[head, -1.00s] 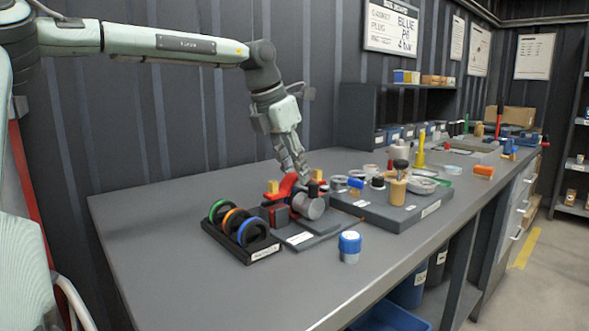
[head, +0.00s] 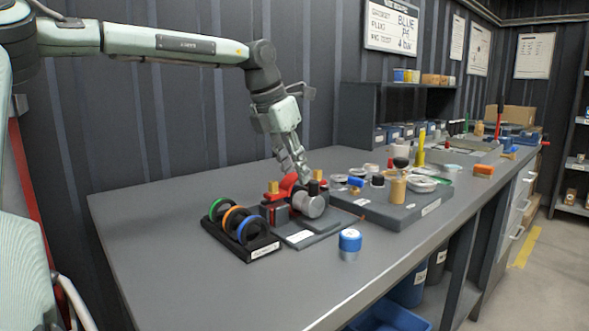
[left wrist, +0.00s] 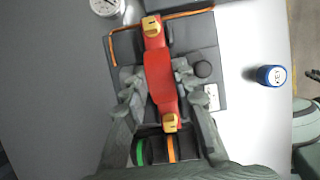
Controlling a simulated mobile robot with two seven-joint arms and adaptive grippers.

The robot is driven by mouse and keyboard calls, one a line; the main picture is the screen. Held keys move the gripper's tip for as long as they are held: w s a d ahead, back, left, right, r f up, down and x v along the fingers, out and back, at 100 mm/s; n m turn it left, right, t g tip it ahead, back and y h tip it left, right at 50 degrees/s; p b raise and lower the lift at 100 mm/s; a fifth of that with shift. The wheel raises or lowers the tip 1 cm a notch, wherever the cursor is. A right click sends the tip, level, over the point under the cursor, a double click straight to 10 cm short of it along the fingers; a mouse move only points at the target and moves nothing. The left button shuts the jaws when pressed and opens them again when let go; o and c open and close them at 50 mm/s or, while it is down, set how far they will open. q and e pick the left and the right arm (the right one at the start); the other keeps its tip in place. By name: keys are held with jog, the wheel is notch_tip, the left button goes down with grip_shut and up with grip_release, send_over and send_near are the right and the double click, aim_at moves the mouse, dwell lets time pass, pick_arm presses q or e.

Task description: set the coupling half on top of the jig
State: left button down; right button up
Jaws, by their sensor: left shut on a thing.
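The coupling half appears to be the red piece (head: 281,187) with yellow lugs at its ends; it also shows in the left wrist view (left wrist: 160,76). My left gripper (head: 300,178) is shut on its middle, with a finger on each side in the left wrist view (left wrist: 159,84). The red piece is low over the dark jig (head: 322,225), which has a flat base and a white label. Whether it touches the jig is hidden by the fingers and a grey cylinder (head: 310,205).
A rack with green, orange and blue rings (head: 262,252) stands left of the jig. A blue-capped can (head: 349,245) stands in front. A grey tray (head: 392,217) with several small parts lies to the right. The bench's front left is clear.

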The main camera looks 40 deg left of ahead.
pick_arm(q)
jog(key=shift+f+b, duration=0.55)
jog(key=shift+f, duration=0.2)
dwell(0.6)
jog(key=c, duration=1.6)
grip_release()
jog(key=shift+o, duration=0.2)
jog(key=shift+r, duration=0.2)
jog(key=shift+r+p, duration=1.5)
jog(key=shift+r, duration=0.15)
jog(key=o, duration=0.6)
jog(key=shift+c, duration=0.2)
jog(key=shift+o, duration=1.3)
jog(key=shift+f, duration=0.1)
